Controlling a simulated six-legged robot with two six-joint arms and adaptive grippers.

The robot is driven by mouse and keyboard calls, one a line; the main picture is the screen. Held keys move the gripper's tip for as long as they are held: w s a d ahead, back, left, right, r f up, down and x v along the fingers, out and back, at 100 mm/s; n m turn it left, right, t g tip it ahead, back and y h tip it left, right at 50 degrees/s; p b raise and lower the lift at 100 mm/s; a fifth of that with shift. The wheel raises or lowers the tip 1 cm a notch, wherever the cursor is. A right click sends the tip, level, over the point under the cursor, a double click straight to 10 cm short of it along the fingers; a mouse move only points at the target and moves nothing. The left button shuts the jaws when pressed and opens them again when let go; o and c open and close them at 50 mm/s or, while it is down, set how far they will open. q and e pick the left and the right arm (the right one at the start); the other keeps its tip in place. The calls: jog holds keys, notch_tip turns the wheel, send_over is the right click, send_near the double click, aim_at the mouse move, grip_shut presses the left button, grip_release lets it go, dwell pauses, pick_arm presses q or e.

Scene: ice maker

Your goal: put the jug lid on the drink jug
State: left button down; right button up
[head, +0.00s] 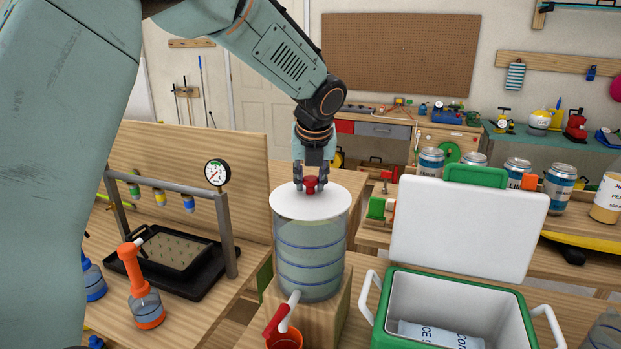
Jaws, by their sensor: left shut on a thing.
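The drink jug (311,256) is a clear cylinder with blue rings, upright on a wooden block. Its tap with a red handle (277,321) points to the front. The white jug lid (290,204) with a red knob lies level at the top of the jug. I cannot tell whether it is fully seated or slightly above the rim. My left gripper (311,184) points straight down from above and is shut on the lid's red knob. My right gripper is not in view.
A green cooler (455,285) with its white lid raised stands close to the right of the jug. A rack with a gauge (216,172) and a black tray (185,262) are at the left. An orange-topped bottle (142,300) stands in front of them.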

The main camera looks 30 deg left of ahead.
pick_arm(q)
jog(key=shift+f, duration=0.75)
jog(key=c, duration=0.9)
grip_release()
jog(key=shift+c, duration=0.2)
jog(key=v, duration=1.2)
jog(key=shift+d, duration=0.1)
